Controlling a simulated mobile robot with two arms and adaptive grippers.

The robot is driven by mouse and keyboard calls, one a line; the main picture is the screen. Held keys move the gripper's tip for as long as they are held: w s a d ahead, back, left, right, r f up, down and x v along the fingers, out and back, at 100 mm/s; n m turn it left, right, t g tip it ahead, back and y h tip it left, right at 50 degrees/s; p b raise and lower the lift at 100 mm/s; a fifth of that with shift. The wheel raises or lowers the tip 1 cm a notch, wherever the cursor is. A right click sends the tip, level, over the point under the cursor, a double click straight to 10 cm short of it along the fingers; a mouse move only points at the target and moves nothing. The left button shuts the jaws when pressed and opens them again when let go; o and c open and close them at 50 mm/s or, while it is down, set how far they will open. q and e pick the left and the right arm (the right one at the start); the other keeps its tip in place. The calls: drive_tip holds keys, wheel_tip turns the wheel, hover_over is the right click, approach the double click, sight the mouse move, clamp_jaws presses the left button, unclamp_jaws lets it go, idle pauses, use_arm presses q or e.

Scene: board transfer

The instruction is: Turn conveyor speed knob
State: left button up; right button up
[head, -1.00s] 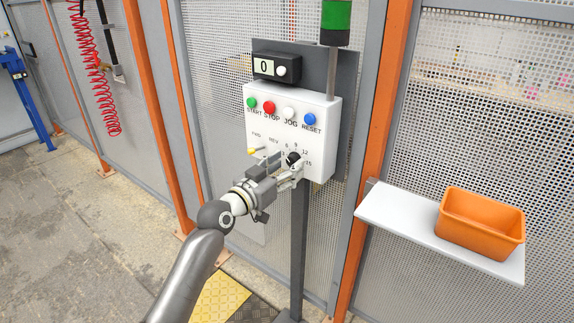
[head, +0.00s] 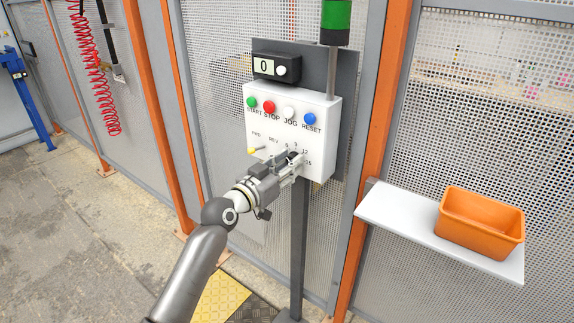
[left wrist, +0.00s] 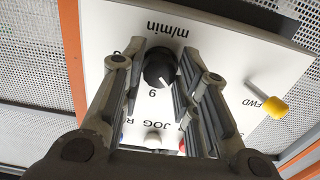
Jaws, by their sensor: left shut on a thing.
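The black speed knob (left wrist: 159,67) with a white pointer line sits on the lower part of the white control panel (head: 262,128). In the left wrist view its pointer is near the printed 6 or 9, which I cannot tell apart. My left gripper (head: 292,160) is at the panel with its fingers on both sides of the knob, shut on it. In the left wrist view the fingers (left wrist: 159,82) flank the knob. In the head view the fingers hide most of the knob and part of its scale.
A yellow-tipped FWD/REV lever (head: 254,150) sticks out left of the knob. Green, red, white and blue buttons (head: 269,107) sit above it. The display (head: 264,67) reads 0. An orange bin (head: 480,225) stands on a white shelf (head: 395,215) at right.

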use_arm(q)
drive_tip(key=shift+n, duration=0.4)
drive_tip(key=n+p, duration=0.3)
drive_tip(key=n, duration=0.5)
idle(0.6)
drive_tip(key=o, duration=1)
drive_tip(key=shift+o, duration=0.2)
drive_tip(key=shift+s, duration=0.1)
drive_tip(key=v, duration=1.2)
